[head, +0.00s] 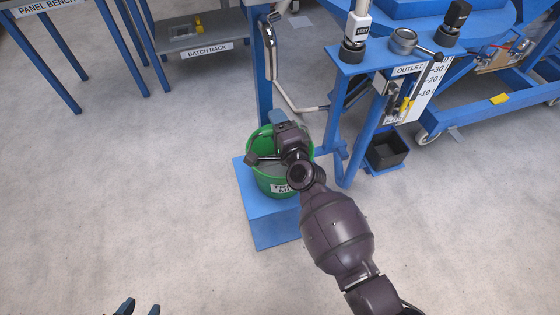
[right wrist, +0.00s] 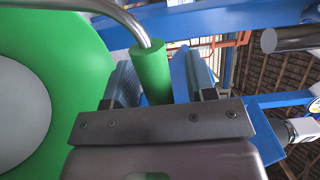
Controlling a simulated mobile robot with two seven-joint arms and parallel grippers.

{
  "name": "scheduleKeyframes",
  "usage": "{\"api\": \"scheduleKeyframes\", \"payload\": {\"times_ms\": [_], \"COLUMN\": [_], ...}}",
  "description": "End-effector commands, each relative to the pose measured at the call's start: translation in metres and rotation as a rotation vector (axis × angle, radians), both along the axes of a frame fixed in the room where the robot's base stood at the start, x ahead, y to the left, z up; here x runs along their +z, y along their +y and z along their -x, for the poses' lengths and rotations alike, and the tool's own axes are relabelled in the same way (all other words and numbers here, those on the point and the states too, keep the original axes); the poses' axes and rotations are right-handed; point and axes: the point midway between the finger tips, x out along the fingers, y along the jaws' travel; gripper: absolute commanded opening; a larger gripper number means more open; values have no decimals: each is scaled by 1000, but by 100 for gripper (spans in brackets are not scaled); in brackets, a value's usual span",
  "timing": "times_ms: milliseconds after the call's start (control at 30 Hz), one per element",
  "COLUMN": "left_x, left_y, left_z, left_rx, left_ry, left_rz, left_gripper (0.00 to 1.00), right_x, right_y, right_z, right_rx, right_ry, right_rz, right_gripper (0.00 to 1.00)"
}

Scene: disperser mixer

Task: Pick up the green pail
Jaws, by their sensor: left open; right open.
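The green pail (head: 268,180) stands on a blue box-shaped stand (head: 272,222) in the head view, with a white label on its front. My right gripper (head: 284,137) is over the pail and hides part of its rim and inside. In the right wrist view, the pail's green side (right wrist: 85,50) fills the left. Its metal bail carries a green grip (right wrist: 152,72), which shows between the two open fingers of the right gripper (right wrist: 160,80); contact cannot be told. My left gripper (head: 140,309) is open and empty at the bottom edge of the head view, its fingertips just showing.
A blue frame with an OUTLET label (head: 409,69) and a level scale stands right of the pail. A black bin (head: 386,152) sits low beside it. The batch rack (head: 196,40) is at the back left. The floor left of the pail is clear.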

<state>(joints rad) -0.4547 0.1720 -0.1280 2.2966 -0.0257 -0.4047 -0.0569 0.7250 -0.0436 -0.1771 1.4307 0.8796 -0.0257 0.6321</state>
Motion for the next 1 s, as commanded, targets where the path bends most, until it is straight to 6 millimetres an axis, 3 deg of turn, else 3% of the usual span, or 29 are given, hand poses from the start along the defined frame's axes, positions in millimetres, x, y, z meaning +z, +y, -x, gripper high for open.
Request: {"api": "scheduleKeyframes", "payload": {"times_ms": [233, 600, 1000], "left_x": [-1, -2, -3], "left_y": [0, 0, 0], "left_z": [0, 1, 2], "left_rx": [-2, -1, 0], "left_ry": [2, 6, 8], "left_rz": [-1, -1, -1], "left_gripper": [43, 43, 43], "right_x": [0, 0, 0], "right_y": [0, 0, 0], "right_z": [-1, -1, -1], "right_rx": [0, 0, -1], "right_ry": [0, 0, 0], "right_rz": [0, 0, 0], "right_gripper": [51, 0, 0]}}
